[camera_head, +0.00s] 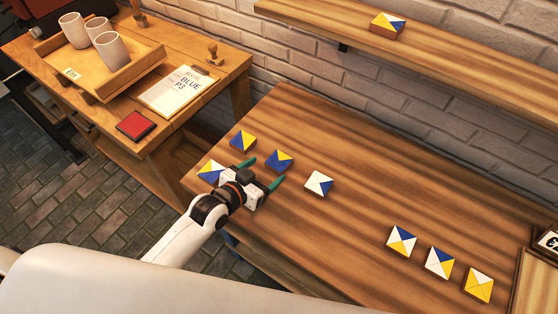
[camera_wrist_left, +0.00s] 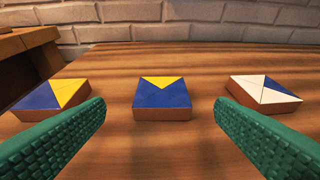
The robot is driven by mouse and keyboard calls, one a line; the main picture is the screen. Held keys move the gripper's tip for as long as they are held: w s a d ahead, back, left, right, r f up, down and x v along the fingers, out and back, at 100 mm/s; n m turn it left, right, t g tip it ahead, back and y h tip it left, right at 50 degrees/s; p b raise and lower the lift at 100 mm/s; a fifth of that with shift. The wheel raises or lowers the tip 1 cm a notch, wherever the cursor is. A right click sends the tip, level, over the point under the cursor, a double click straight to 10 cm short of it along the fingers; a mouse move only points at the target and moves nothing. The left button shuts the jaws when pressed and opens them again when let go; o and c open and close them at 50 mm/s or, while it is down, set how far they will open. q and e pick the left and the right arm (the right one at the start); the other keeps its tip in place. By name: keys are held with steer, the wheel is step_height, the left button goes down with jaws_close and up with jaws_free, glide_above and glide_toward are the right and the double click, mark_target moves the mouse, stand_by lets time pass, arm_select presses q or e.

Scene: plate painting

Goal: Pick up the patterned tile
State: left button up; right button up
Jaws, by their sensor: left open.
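Several patterned tiles lie on the wooden table. My left gripper (camera_head: 263,171) is open with green fingers, low over the table's left part. A blue tile with a yellow triangle (camera_head: 279,159) lies just beyond its fingertips. In the left wrist view this blue tile (camera_wrist_left: 162,97) sits ahead, centred between the fingers (camera_wrist_left: 160,125), and nothing is between them. A yellow-and-blue tile (camera_head: 243,140) lies to its left, and a white-and-blue tile (camera_head: 319,183) to its right. Another tile (camera_head: 211,171) is beside my gripper, partly hidden by it. My right gripper is not in view.
More tiles, including a white, blue and yellow one (camera_head: 401,240), lie at the table's (camera_head: 350,240) front right. One tile (camera_head: 387,25) sits on the wall shelf. A side table at left holds cups (camera_head: 112,50) in a tray, a clipboard (camera_head: 178,90) and a red pad (camera_head: 135,125).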

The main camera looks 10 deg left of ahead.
mark_target(276, 163)
arm_select(q)
steer(key=shift+p+x, duration=0.35)
steer(key=shift+x, duration=2.4)
steer(key=shift+r, duration=0.15)
steer(key=c, duration=1.1)
